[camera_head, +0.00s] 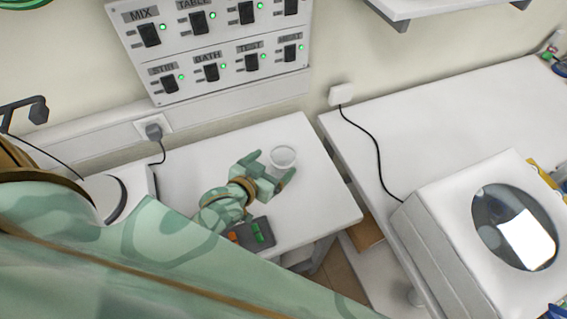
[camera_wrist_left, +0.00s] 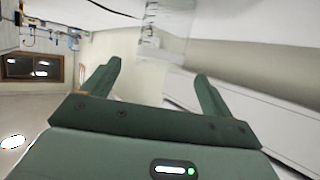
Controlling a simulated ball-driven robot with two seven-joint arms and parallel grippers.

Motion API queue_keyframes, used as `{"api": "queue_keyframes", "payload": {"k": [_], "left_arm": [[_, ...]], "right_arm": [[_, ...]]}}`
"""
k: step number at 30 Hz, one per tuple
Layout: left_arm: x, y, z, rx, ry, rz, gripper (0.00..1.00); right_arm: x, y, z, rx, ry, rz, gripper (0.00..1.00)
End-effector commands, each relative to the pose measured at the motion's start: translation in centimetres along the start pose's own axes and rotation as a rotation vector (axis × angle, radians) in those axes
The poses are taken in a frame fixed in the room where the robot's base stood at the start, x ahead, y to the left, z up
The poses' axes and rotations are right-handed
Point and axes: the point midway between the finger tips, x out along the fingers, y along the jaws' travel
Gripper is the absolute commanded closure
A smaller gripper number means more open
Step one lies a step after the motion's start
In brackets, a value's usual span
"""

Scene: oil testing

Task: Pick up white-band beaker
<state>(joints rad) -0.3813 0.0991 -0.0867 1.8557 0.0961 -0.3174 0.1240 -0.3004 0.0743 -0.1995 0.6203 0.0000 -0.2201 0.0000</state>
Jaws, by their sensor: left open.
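A clear glass beaker (camera_head: 283,158) stands on the small white table (camera_head: 330,203), near its back edge. A pale band shows around it. My left gripper (camera_head: 269,168) is open beside the beaker, its fingers pointing toward it. In the left wrist view, the beaker (camera_wrist_left: 166,35) appears beyond and between the tips of my open left gripper (camera_wrist_left: 160,75). I cannot tell whether either finger touches the glass. My right gripper is not in view.
A dark box with coloured buttons (camera_head: 253,234) sits on the table close to my left wrist. A switch panel (camera_head: 215,45) is on the wall behind. A larger white bench (camera_head: 440,125) with a white machine (camera_head: 470,235) stands at the right, across a gap.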

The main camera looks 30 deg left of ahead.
Motion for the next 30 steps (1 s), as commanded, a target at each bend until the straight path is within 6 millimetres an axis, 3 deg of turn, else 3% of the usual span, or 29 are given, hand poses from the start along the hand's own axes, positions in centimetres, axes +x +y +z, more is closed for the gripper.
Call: {"api": "queue_keyframes", "payload": {"k": [5,14,22,23,28,30], "left_arm": [[1.5,0.0,0.0,0.0,0.001,0.0,0.14],[5.9,0.0,0.4,-0.001,0.001,0.001,0.14],[6.4,0.0,0.4,-0.001,0.0,0.001,0.14],[6.4,0.0,0.4,-0.001,0.0,0.001,0.17],[6.4,0.0,0.4,0.0,0.0,0.001,0.64],[6.4,0.0,0.3,0.0,0.0,0.001,0.64]], "right_arm": [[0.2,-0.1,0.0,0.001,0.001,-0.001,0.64],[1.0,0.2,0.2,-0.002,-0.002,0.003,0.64],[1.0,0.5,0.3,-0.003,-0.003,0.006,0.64],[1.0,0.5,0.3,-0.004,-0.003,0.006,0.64],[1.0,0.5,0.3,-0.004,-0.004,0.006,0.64],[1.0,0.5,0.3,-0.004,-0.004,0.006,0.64]]}}
